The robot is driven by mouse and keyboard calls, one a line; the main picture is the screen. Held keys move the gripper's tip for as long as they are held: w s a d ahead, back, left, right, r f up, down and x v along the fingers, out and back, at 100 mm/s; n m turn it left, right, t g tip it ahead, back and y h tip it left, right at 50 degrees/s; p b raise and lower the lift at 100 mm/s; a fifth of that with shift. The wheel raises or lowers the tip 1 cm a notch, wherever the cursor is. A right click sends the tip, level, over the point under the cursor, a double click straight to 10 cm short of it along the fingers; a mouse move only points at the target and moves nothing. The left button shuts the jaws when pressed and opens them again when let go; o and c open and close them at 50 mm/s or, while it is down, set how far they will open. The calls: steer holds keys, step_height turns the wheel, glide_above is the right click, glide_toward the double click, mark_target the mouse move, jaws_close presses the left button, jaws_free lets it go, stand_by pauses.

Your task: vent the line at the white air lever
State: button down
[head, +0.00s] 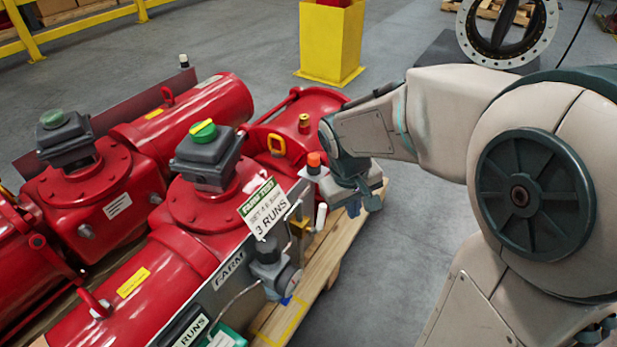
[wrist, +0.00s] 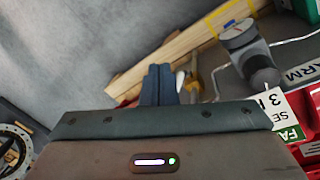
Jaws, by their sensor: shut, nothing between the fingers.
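The white air lever (head: 321,217) shows in the head view as a short white handle, pointing roughly up and down, beside a brass fitting (head: 299,227) at the right end of the front red actuator. My gripper (head: 362,207) is just right of the lever and a little higher in the picture, pointing down. In the wrist view my gripper's dark fingers (wrist: 159,72) are together and empty. The white lever (wrist: 180,80) shows close to their right side there, partly hidden behind them. I cannot tell whether they touch it.
The red actuator (head: 190,262) lies on a wooden pallet (head: 322,262). A hanging tag (head: 266,208), an orange-capped part (head: 314,160) and a grey regulator (head: 272,272) with tubing stand near the lever. Grey floor (head: 395,265) is free to the right. A yellow post (head: 330,45) stands behind.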

steer(key=w+a+f+n+b, duration=0.1)
steer(key=w+a+f+n, duration=0.5)
steer(key=w+a, duration=0.4)
steer(key=m+t+h+b, duration=0.1)
steer(key=b, duration=0.3)
glide_toward(318, 222)
step_height(318, 222, down, 5)
steer(key=shift+w+d+r, duration=0.1)
steer(key=shift+w+d, duration=0.35)
steer(key=shift+r+p, duration=0.15)
steer(key=shift+p, duration=0.2)
